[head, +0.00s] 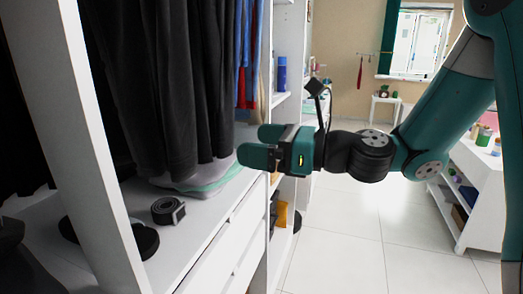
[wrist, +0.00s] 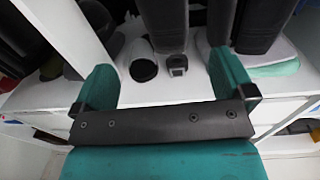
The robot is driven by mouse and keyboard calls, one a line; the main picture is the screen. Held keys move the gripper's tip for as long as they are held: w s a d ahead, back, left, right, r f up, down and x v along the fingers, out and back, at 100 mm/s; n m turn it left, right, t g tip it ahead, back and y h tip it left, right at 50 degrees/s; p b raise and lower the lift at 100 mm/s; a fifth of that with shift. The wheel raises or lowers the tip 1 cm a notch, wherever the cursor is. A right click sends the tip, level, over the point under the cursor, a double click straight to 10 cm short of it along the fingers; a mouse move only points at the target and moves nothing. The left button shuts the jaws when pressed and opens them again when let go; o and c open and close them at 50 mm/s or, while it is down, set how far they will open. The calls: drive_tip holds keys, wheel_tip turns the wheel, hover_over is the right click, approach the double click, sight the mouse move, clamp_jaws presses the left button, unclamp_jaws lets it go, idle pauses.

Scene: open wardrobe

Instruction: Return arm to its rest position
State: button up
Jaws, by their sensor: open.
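My teal gripper (head: 256,144) is at the end of my arm, which reaches in from the right in the head view. It points left toward the open wardrobe, at about the height of the shelf with folded clothes. In the wrist view my gripper (wrist: 160,85) has its two teal fingers wide apart with nothing between them. Beyond the fingers lie a rolled dark belt (head: 168,210) and a dark rounded item (head: 146,240) on the white wardrobe shelf (head: 190,235). The belt also shows in the wrist view (wrist: 177,65).
Dark trousers (head: 165,80) hang above the shelf, close to my gripper. Folded grey and teal clothes (head: 215,178) lie behind it. White drawers (head: 235,235) are below. A white shelf unit (head: 475,175) stands at the right. The tiled floor (head: 345,230) between is clear.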

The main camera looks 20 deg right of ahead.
drive_tip(key=shift+a, duration=0.1)
idle(0.3)
drive_tip(key=s+a+f+n+g+h, duration=0.2)
drive_tip(key=s+a+f+n+g, duration=0.15)
drive_tip(key=s+n, duration=0.45)
drive_tip(key=s+a+f+n+g+h, duration=0.25)
drive_tip(key=s+n+g, duration=0.2)
drive_tip(key=n, duration=0.65)
drive_tip(key=s+d+f+n+g+h, duration=0.2)
drive_tip(key=s+d+n+h, duration=0.4)
drive_tip(key=n, duration=0.7)
drive_tip(key=shift+s+f, duration=0.2)
drive_tip(key=shift+s, duration=0.75)
